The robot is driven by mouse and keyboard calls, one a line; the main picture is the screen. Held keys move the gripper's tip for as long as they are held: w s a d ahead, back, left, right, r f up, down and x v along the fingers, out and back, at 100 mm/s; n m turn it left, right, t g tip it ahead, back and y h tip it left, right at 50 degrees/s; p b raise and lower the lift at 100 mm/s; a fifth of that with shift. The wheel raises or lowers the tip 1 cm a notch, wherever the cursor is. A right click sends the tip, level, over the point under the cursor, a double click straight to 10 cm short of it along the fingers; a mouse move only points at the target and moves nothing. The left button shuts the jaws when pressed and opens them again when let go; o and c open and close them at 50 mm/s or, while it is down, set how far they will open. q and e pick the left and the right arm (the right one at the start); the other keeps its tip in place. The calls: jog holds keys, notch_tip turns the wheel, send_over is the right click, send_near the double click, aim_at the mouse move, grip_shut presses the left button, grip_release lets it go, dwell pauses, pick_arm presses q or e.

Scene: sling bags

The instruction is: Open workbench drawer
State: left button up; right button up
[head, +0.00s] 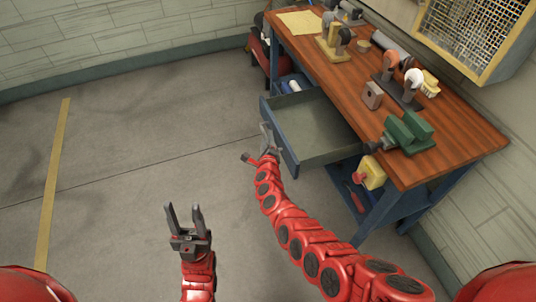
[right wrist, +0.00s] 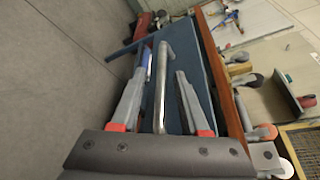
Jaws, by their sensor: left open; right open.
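The workbench (head: 455,152) has a wooden top and a blue frame. Its drawer (head: 318,125) is pulled out to the left, and its empty grey inside shows. My right gripper (head: 267,140) is at the outer side of the blue drawer front. In the right wrist view, a silver bar handle (right wrist: 161,90) lies between the two open fingers of my right gripper (right wrist: 163,65), with gaps on both sides. My left gripper (head: 184,214) is open and empty over the floor, well away from the drawer.
On the bench top stand a green vise (head: 408,132), a brush (head: 429,83) and several small tool holders. A yellow object (head: 372,172) hangs by the bench's near side. A yellow-framed mesh cabinet (head: 475,35) is on the wall. The floor left of the drawer is clear.

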jog(key=shift+s+r, duration=0.1)
jog(key=shift+s, duration=0.3)
jog(key=v, duration=1.6)
jog(key=shift+s+d+r, duration=0.1)
